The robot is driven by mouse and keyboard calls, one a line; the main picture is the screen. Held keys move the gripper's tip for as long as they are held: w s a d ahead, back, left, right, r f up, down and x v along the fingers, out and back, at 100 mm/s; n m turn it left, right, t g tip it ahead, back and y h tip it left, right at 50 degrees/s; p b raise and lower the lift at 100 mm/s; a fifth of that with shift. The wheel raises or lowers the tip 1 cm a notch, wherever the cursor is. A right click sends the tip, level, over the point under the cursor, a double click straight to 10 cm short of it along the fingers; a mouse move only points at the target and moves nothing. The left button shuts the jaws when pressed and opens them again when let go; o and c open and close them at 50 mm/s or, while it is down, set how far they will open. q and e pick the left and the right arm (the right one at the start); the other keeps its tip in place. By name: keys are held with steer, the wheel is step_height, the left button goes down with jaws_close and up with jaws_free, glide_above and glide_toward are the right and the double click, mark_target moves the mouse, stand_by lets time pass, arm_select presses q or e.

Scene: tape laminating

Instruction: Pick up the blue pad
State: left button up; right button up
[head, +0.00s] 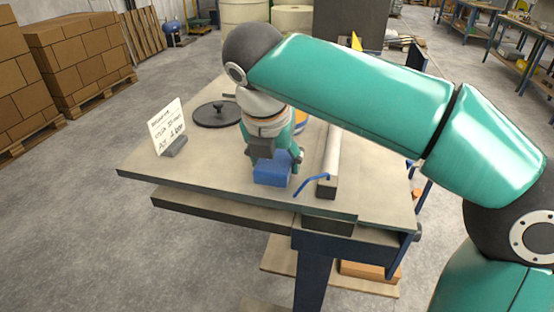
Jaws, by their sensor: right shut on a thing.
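The blue pad (271,174) is a small blue block near the front edge of the table, below my right gripper. My right gripper (276,158) points down from the green arm and is shut on the blue pad. Its fingers partly cover the pad's top. I cannot tell whether the pad touches the table or is just above it. My left gripper is not in the head view.
The table (190,173) holds a white sign (167,127) on a grey stand at left and a dark round plate (217,113) with a knob behind it. A pale roller bar (332,152) with a blue strip (311,184) lies right of the pad. The front left tabletop is clear.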

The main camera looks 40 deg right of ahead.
mark_target(275, 159)
step_height(275, 159, up, 20)
steer(key=p, duration=0.8)
steer(key=shift+p, duration=0.3)
steer(key=shift+f, duration=0.1)
steer(key=shift+o, duration=1.4)
steer(key=shift+c, duration=1.1)
